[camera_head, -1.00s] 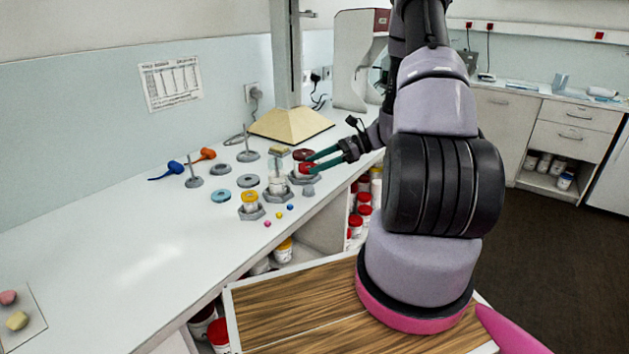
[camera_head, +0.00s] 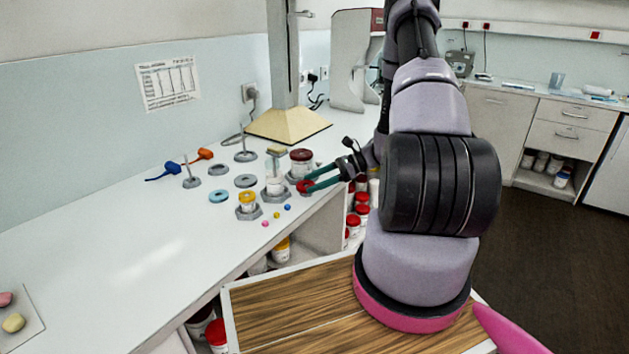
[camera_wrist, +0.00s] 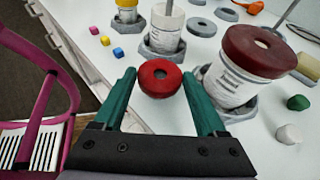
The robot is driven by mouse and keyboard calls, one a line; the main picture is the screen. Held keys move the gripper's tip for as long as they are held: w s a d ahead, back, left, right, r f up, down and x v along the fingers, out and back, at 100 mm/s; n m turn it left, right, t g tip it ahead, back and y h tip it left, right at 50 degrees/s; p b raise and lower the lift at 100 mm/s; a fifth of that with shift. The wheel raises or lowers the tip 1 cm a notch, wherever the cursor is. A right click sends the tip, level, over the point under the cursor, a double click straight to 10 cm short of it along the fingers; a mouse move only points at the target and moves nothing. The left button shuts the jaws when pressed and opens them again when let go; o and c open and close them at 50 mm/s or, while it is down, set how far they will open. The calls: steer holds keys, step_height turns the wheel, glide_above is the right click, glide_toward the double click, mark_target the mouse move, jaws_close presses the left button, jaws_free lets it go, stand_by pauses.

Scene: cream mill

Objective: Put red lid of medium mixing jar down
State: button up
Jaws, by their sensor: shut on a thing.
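My gripper (camera_head: 308,184) is shut on a red lid (camera_head: 304,187), a round disc with a hole or recess in its middle. In the wrist view the red lid (camera_wrist: 159,78) sits between the green fingertips of my gripper (camera_wrist: 160,82). It is close over the white bench top, near the front edge; I cannot tell whether it touches. A white jar without a coloured lid (camera_wrist: 166,25), likely the medium mixing jar, stands in a grey holder, and also shows in the head view (camera_head: 275,187). A larger jar with a dark red lid (camera_wrist: 240,75) stands right beside the gripper.
A small jar with a yellow lid (camera_head: 247,200) stands to the left. Small pink, yellow and blue cubes (camera_head: 276,215) lie near the front edge. Bare bench stretches left.

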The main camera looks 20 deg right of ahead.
steer(key=shift+f, duration=0.25)
steer(key=o, duration=1.2)
steer(key=shift+o, duration=0.2)
steer(key=shift+r, duration=0.1)
